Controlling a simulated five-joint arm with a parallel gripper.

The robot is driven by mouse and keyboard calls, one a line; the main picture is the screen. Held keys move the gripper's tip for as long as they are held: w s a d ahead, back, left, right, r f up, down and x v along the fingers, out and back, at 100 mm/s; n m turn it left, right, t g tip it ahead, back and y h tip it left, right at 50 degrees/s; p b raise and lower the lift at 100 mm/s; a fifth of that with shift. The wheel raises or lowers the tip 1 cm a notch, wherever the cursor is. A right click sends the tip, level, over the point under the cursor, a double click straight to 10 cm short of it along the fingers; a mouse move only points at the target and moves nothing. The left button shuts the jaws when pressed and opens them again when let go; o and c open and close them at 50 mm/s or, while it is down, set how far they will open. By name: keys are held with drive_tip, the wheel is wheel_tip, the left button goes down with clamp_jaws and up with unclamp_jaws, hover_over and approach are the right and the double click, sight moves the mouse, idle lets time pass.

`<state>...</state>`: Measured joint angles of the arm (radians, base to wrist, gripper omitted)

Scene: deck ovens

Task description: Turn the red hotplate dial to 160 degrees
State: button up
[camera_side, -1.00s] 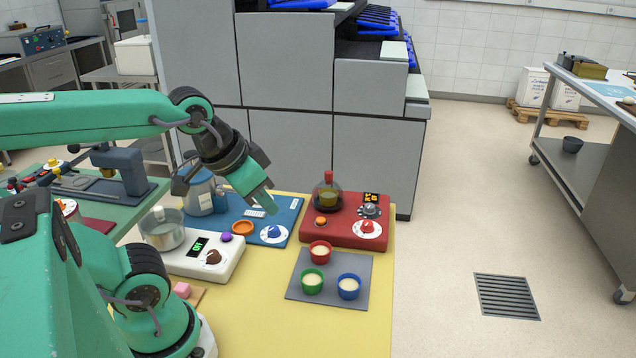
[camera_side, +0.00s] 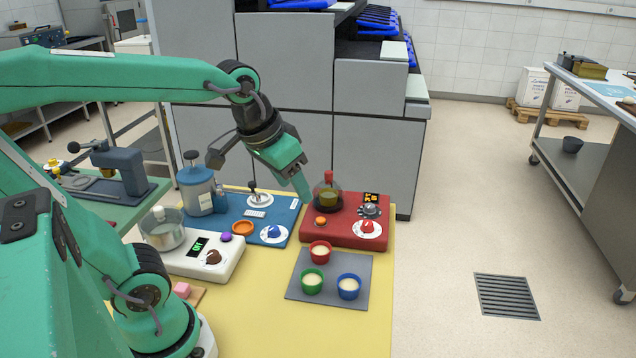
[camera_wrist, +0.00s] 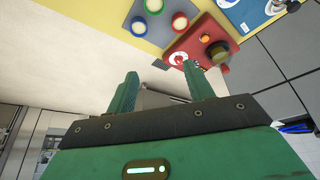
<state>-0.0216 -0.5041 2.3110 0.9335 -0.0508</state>
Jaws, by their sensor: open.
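The red hotplate (camera_side: 340,240) is a flat red base on the yellow mat's right side. Its red dial (camera_side: 367,227) sits on a white disc near the front right corner, and the dial also shows in the wrist view (camera_wrist: 178,58). A small display (camera_side: 371,197) with yellow digits is too small to read. A flask (camera_side: 328,198) with a red stopper stands on the hotplate's back left. My gripper (camera_side: 307,193) is open and empty, above the hotplate's left edge and apart from the dial. In the wrist view its fingers (camera_wrist: 158,75) are spread, with the dial beyond them.
A grey knob (camera_side: 370,211) and an orange button (camera_side: 320,221) are also on the hotplate. A blue base (camera_side: 288,213) with a blue dial (camera_side: 274,232) is to the left. A grey tray (camera_side: 332,292) with three cups is in front. The yellow mat's front (camera_side: 260,320) is clear.

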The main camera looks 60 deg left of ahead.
drive_tip(key=w+a+f+n+g, duration=0.2)
drive_tip(key=w+f, duration=0.1)
drive_tip(key=w, duration=1)
drive_tip(key=n+g, duration=0.2)
drive_tip(key=g, duration=0.1)
hover_over(368, 222)
wheel_tip(368, 222, down, 11)
drive_tip(key=shift+s+d+r, duration=0.1)
drive_tip(key=shift+s, duration=0.05)
drive_tip(key=shift+f, duration=0.2)
drive_tip(key=shift+f, duration=3.9)
drive_tip(key=c, duration=1)
